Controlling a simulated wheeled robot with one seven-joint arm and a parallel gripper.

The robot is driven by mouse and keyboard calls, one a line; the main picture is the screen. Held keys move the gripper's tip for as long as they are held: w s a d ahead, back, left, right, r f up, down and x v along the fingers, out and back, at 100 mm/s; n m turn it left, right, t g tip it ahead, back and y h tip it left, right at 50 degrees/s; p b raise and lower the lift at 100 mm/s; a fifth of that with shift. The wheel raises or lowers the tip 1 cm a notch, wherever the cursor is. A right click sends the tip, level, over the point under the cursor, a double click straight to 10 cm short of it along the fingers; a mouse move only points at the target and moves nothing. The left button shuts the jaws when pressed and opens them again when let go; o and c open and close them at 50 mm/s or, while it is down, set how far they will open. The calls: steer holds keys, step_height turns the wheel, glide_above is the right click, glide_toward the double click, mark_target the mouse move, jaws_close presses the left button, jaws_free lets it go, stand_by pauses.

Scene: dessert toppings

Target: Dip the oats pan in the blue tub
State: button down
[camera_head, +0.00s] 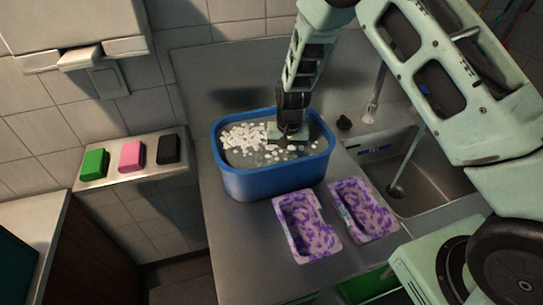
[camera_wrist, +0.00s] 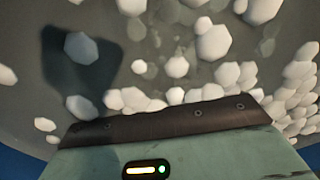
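The blue tub (camera_head: 278,183) stands on the metal counter, holding greyish water with many white bubbles, thickest at its left. My gripper (camera_head: 290,138) reaches down into the tub, right of the bubble cluster. In the wrist view, a dark bar (camera_wrist: 165,119) at the front of my gripper crosses the picture, with white bubbles (camera_wrist: 215,42) beyond it. The fingers are hidden, so I cannot tell whether they hold anything. Two pans smeared with purple, a left one (camera_head: 307,227) and a right one (camera_head: 362,211), lie on the counter in front of the tub. I cannot tell which is the oats pan.
A metal sink (camera_head: 430,185) with a tap (camera_head: 374,97) running is at the right. A small shelf (camera_head: 120,180) at the left holds a green block (camera_head: 95,164), a pink block (camera_head: 131,155) and a black block (camera_head: 168,149). Bare counter lies left of the pans.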

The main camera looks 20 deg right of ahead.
step_height(320, 180, up, 16)
steer(key=p, duration=1)
steer(key=shift+p, duration=0.35)
stand_by(0.4)
steer(key=shift+f, duration=0.15)
stand_by(0.8)
